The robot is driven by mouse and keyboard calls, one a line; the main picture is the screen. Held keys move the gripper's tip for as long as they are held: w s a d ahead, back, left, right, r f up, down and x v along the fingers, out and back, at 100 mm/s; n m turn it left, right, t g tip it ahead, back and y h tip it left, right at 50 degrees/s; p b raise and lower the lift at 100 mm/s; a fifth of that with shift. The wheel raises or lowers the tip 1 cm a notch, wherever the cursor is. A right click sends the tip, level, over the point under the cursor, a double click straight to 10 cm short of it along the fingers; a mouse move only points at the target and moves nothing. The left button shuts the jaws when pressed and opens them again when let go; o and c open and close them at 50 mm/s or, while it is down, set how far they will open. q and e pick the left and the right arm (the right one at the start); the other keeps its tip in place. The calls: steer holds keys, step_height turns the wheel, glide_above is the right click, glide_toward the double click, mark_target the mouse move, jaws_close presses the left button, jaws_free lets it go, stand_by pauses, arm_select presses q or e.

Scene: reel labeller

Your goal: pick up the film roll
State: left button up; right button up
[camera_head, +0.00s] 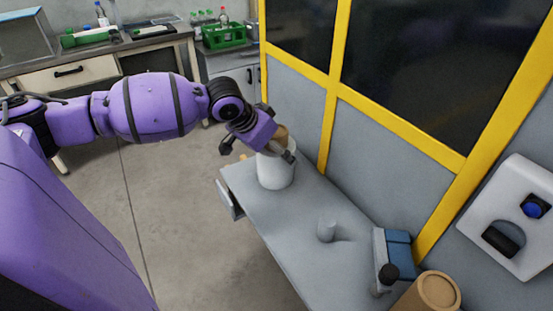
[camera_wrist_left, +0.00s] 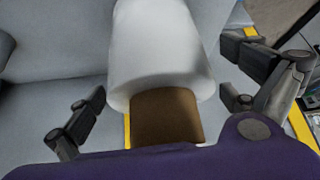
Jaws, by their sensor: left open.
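The film roll (camera_head: 275,171) is a white cylinder standing upright on the grey table, with a brown cardboard core sticking out of its top. My left gripper (camera_head: 258,150) is at the top of the roll, its fingers spread on either side of the core. In the left wrist view the white film roll (camera_wrist_left: 160,48) and its brown core lie between the two open fingers of my left gripper (camera_wrist_left: 163,98). I cannot tell whether a finger touches the core. My right gripper is not in view.
A brown cylinder (camera_head: 437,290) stands at the lower right. A yellow-framed grey wall (camera_head: 350,150) rises close behind the roll. A green crate (camera_head: 224,36) is far back.

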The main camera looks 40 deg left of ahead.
arm_select(q)
steer(key=shift+w+f, duration=0.2)
steer(key=shift+f, duration=0.05)
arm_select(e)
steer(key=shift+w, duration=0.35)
arm_select(q)
steer(key=shift+d, duration=0.1)
steer(key=shift+c, duration=0.4)
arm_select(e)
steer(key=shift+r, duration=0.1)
arm_select(q)
steer(key=c, duration=1.7)
steer(key=shift+c, duration=0.6)
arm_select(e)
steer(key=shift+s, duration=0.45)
arm_select(q)
steer(key=shift+w+r, duration=0.1)
steer(key=shift+r, duration=0.05)
